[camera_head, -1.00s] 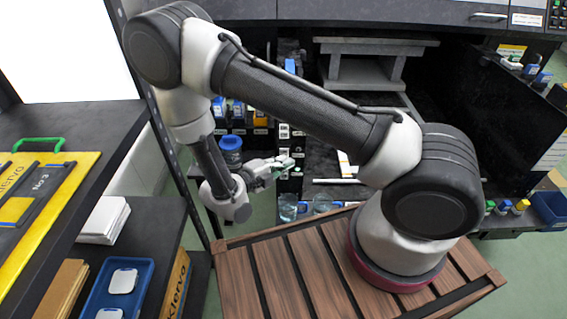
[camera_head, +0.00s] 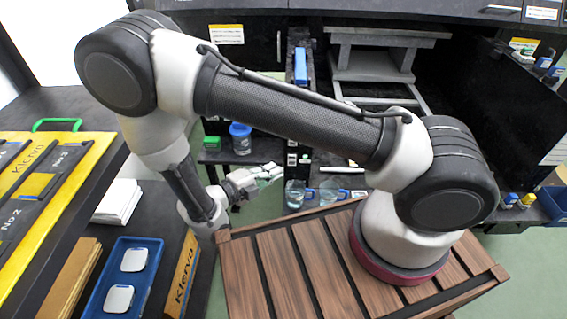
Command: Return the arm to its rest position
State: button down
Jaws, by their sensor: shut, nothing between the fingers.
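My gripper (camera_head: 272,173) is at the end of my folded arm, just beyond the far left corner of the wooden slatted platform (camera_head: 300,265). It is shut and empty, pointing to the right in the picture. My arm rises from its base on the platform, reaches across to the upper left and bends down to the wrist. The gripper shows small, and its fingertips are near the clear glass beakers (camera_head: 295,194) without clear contact.
A blue-lidded jar (camera_head: 240,138) stands on the dark shelf behind my gripper. At the left are a yellow Klervo case (camera_head: 75,165) with a green handle and a blue tray (camera_head: 150,285) with white items. A grey stand (camera_head: 370,62) sits at the back. Green floor shows between the furniture.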

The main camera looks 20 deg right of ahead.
jog(key=shift+v, duration=0.9)
jog(key=shift+f, duration=0.15)
jog(key=s+d+r+m+g, duration=0.2)
jog(key=s+d+m+g, duration=0.25)
jog(key=m, duration=0.75)
jog(key=s+d+r+m+y, duration=0.2)
jog(key=d+r+m+y, duration=0.2)
jog(key=r+m, duration=0.6)
jog(key=s+d+r+m+t+y, duration=0.1)
jog(key=s+d+r+m+y, duration=0.2)
jog(key=d+r+m, duration=0.6)
jog(key=s+d+r+m+t+y, duration=0.1)
jog(key=s+d+r+m+y, duration=0.2)
jog(key=d+r+m+y, duration=0.4)
notch_tip(320, 180, up, 9)
jog(key=m, duration=0.5)
jog(key=shift+s, duration=0.15)
